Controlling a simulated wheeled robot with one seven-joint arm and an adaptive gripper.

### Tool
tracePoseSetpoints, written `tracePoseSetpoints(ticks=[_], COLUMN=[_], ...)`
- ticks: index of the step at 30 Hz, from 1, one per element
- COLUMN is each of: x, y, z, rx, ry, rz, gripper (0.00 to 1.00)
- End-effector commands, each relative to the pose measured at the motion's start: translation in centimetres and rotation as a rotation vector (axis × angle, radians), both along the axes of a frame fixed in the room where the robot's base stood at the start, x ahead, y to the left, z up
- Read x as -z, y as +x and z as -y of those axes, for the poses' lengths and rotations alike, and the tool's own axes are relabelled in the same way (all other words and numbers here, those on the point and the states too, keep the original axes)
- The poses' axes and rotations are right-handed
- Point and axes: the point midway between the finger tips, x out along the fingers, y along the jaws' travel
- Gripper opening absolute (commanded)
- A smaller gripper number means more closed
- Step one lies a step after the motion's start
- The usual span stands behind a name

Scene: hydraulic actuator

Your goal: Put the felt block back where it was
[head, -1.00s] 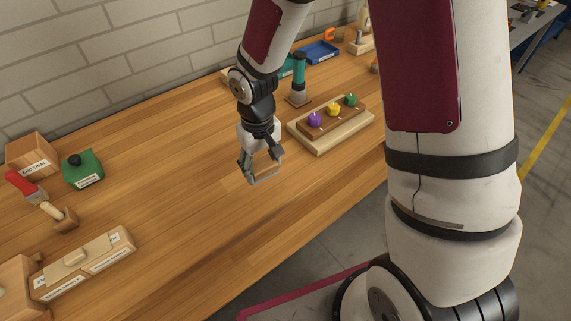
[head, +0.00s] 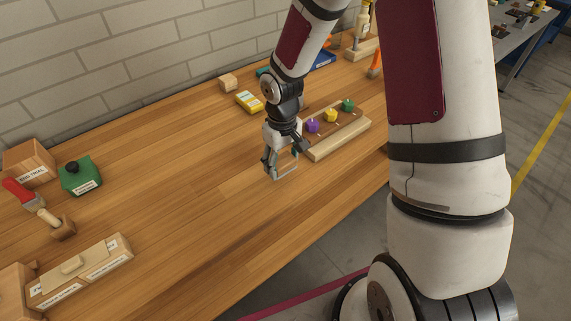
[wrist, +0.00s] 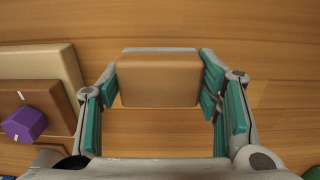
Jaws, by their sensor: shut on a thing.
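In the wrist view, a tan block with a grey strip along its far edge (wrist: 160,80), seemingly the felt block, sits between the two fingers of my gripper (wrist: 160,82). The teal-padded fingers are shut on its left and right sides. In the head view, my gripper (head: 281,172) hangs above the wooden bench, just left of the knob board; the block cannot be made out clearly there. How high the block is above the bench is hard to tell.
The board with purple, yellow and green knobs (head: 336,143) is close on the right. A yellow box (head: 249,102) and a small wooden block (head: 228,82) lie behind. A green block with a black knob (head: 80,177) and labelled wooden boxes stand left. The bench's middle is clear.

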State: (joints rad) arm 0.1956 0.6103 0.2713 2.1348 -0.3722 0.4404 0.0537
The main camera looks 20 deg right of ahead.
Motion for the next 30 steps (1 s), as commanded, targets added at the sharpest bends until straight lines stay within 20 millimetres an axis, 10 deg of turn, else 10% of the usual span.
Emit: tracePoseSetpoints(ticks=[28,30], x=[4.0,4.0], y=[1.7,1.7], z=[1.2,1.2], rx=[-0.001,0.0], ry=[0.0,0.0], rz=[-0.001,-0.001], gripper=[0.36,0.71])
